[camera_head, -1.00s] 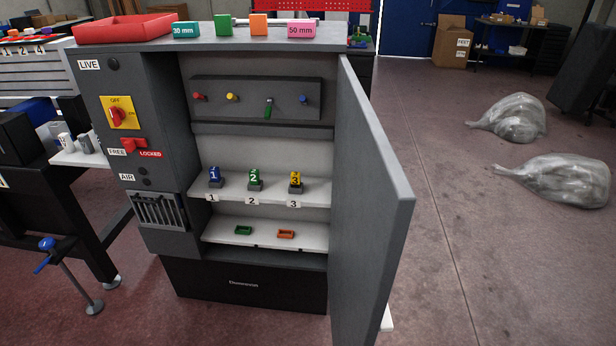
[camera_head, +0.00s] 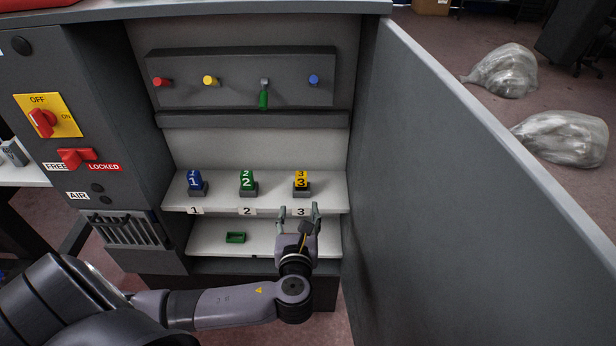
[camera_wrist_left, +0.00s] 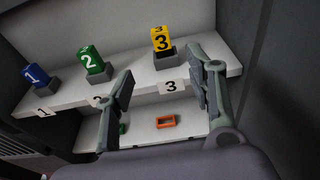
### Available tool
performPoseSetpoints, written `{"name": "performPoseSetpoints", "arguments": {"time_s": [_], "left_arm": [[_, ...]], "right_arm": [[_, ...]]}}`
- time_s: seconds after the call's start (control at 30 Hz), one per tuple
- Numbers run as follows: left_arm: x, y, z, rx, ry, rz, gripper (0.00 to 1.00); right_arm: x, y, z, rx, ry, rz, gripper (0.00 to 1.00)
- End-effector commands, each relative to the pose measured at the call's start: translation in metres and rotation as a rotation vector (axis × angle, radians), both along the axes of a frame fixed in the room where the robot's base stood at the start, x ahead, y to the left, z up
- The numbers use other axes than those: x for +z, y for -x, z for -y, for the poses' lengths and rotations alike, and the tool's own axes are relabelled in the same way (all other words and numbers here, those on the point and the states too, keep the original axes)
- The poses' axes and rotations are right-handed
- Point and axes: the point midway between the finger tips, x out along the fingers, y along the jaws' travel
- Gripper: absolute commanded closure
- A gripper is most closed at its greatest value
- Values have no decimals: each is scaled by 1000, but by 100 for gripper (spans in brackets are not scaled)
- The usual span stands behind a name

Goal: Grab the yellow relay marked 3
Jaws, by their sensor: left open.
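The yellow relay marked 3 (camera_head: 301,179) stands upright in a dark socket on the upper shelf of the open cabinet, above the label 3. It also shows in the left wrist view (camera_wrist_left: 161,40), ahead of the fingers. My left gripper (camera_head: 299,211) is open and empty, in front of the shelf edge and a little below the relay, apart from it. The gripper shows in the left wrist view too (camera_wrist_left: 160,85), with its two fingers spread. My right gripper is not in view.
The green relay 2 (camera_head: 247,182) and blue relay 1 (camera_head: 195,182) stand left of it on the same shelf (camera_head: 222,193). The lower shelf holds a green tray (camera_head: 235,238) and an orange tray (camera_wrist_left: 166,122). The open cabinet door (camera_head: 470,190) walls off the right side.

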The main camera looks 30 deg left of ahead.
Motion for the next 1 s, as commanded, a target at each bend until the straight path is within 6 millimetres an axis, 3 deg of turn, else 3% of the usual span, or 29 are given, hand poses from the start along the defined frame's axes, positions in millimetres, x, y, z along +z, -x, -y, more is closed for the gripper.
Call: {"name": "performPoseSetpoints", "arguments": {"time_s": [0.4, 0.77, 1.0], "left_arm": [[-18, -74, -46, 4, 0, 1, 50], [-26, -102, -62, 3, 4, 1, 50], [-36, -131, -78, 3, 4, 2, 50]], "right_arm": [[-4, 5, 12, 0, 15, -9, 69], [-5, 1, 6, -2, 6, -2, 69], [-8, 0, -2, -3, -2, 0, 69]]}}
